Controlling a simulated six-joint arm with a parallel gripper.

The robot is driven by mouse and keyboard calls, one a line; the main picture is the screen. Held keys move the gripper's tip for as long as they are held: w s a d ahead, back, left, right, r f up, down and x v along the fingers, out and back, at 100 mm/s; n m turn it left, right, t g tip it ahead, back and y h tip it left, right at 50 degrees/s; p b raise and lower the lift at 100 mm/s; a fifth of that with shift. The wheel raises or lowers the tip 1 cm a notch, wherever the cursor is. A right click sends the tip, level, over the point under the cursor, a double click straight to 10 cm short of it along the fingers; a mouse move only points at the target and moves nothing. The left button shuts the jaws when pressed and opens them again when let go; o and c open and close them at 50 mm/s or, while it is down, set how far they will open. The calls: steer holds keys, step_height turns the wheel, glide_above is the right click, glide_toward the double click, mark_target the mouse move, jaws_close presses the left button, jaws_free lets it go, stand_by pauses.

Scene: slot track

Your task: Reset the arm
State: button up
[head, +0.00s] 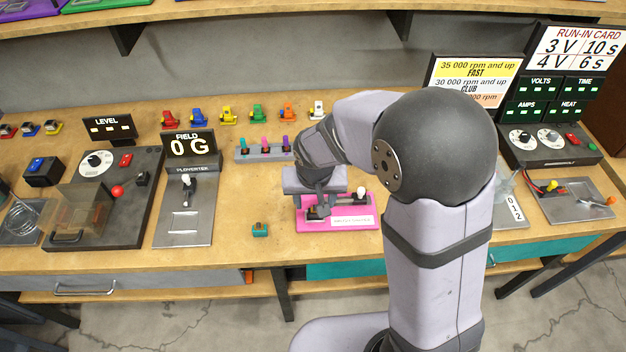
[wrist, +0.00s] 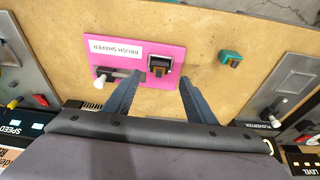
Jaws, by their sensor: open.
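My gripper (wrist: 160,82) is open over the pink brush shaper board (wrist: 130,40). In the wrist view its two fingers stand apart near the board's edge, with nothing between the tips. A dark square block with an orange-brown part (wrist: 159,65) sits on the board just beyond the fingertips. In the head view my gripper (head: 318,205) is at the pink board (head: 345,225), and my arm hides part of the board. A white-knobbed lever (head: 361,193) stands on the board.
A small teal piece (head: 260,229) lies loose on the bench beside the board. A rack of coloured pieces (head: 265,153) stands behind.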

steer(key=s+d+f+n+g, duration=0.2)
steer(key=s+d+n+g, duration=0.15)
steer(key=s, duration=0.85)
steer(key=s+d+r+m, duration=0.3)
steer(key=s+d+r, duration=0.1)
steer(key=d, duration=0.3)
steer(key=shift+r+t, duration=0.25)
steer(key=shift+t, duration=0.1)
